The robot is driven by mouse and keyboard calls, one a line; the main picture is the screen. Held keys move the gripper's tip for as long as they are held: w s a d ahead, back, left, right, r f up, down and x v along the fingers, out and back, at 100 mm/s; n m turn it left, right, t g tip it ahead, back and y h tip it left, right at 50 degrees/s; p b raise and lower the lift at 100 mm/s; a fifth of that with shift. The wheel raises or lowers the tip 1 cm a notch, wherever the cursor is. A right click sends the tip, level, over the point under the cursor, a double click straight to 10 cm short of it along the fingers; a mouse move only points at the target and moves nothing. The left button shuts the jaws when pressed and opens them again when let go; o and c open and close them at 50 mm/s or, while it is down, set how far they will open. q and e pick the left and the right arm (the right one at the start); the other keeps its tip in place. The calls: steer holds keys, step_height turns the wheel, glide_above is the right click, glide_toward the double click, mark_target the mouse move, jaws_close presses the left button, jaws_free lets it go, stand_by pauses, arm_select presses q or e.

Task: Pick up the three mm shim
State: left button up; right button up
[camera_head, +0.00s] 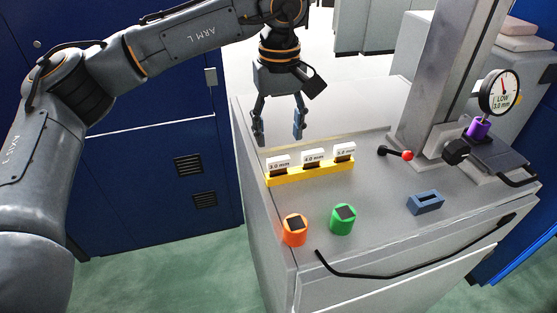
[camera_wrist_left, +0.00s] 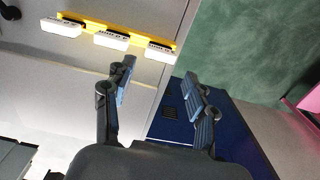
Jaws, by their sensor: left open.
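The three mm shim (camera_head: 279,162) is a white-labelled piece marked 3.0 mm. It stands in the left slot of a yellow rack (camera_head: 311,174) on the grey cabinet top. In the left wrist view the shim at the right end of the row (camera_wrist_left: 160,53) appears to be the same one. My left gripper (camera_head: 279,131) points down, open and empty, above and behind the rack's left end, apart from the shim. Its two fingers also show in the left wrist view (camera_wrist_left: 160,80). My right gripper is not in view.
Two more shims, a middle one (camera_head: 313,156) and a right one (camera_head: 344,151), share the rack. An orange cylinder (camera_head: 295,231), a green cylinder (camera_head: 342,219) and a blue slotted block (camera_head: 426,202) stand in front. A gauge (camera_head: 499,92) and metal column (camera_head: 440,80) rise at right.

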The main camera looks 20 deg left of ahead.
mark_target(279, 158)
arm_select(q)
step_height(279, 158, down, 3)
steer(key=shift+w+f+p, duration=0.15)
steer(key=shift+p, duration=0.35)
step_height(279, 158, down, 4)
steer(key=shift+a+r+p, duration=0.1)
steer(key=shift+r+p, duration=0.1)
steer(key=shift+p, duration=0.7)
steer(key=shift+f, duration=0.45)
steer(key=c, duration=0.9)
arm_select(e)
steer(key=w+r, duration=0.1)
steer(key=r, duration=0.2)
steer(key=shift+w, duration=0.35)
arm_select(q)
steer(key=shift+r, duration=0.55)
steer(key=s+d+r+b, duration=0.1)
steer(key=s+r+b, duration=0.1)
steer(key=s+r, duration=0.2)
steer(key=s+d+r+b, duration=0.1)
steer(key=s+r+b, duration=0.1)
steer(key=s+r, duration=0.2)
steer(key=s+d+r+b, duration=0.2)
steer(key=s+r, duration=0.2)
steer(key=s, duration=0.1)
steer(key=shift+s, duration=0.4)
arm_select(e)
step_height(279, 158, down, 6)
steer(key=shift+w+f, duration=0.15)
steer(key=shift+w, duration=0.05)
